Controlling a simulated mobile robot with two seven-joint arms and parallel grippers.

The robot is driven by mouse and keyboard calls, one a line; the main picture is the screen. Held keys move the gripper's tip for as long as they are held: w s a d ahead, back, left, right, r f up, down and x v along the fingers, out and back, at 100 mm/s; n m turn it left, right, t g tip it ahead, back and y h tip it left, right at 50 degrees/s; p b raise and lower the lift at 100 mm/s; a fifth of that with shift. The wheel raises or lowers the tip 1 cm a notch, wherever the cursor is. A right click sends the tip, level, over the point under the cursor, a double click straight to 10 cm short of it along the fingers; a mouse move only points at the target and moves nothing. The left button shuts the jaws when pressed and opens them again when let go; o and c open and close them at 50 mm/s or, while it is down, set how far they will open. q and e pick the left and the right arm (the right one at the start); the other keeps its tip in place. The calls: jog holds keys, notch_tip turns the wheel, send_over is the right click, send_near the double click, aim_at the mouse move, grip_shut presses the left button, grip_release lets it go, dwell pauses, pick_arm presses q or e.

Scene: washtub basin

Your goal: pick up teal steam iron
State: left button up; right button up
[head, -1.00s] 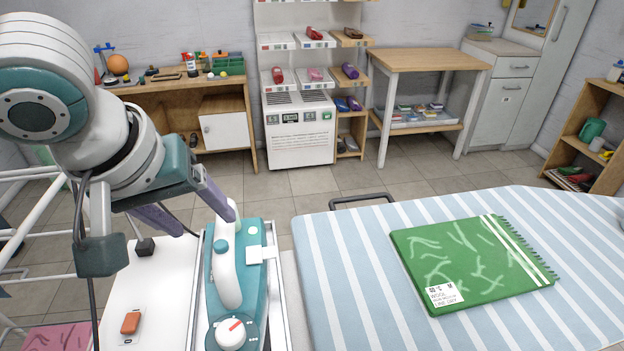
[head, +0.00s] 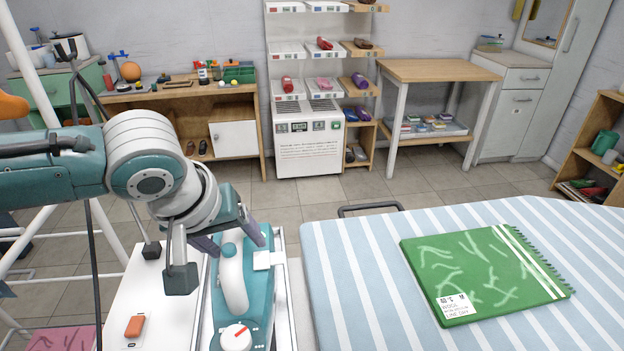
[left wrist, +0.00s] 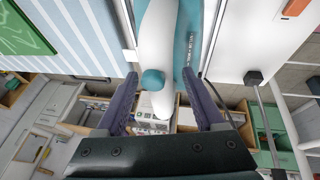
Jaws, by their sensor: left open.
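My right gripper is not in view.
The striped ironing board (head: 350,270) carries a green folded cloth (head: 485,272) with a white label. An orange item (head: 134,326) lies on the white surface left of the iron. A white shelf unit (head: 310,145) and wooden tables stand at the back wall.

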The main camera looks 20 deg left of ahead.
pick_arm(q)
jog(key=shift+c, duration=0.4)
grip_shut()
jog(key=shift+r, duration=0.15)
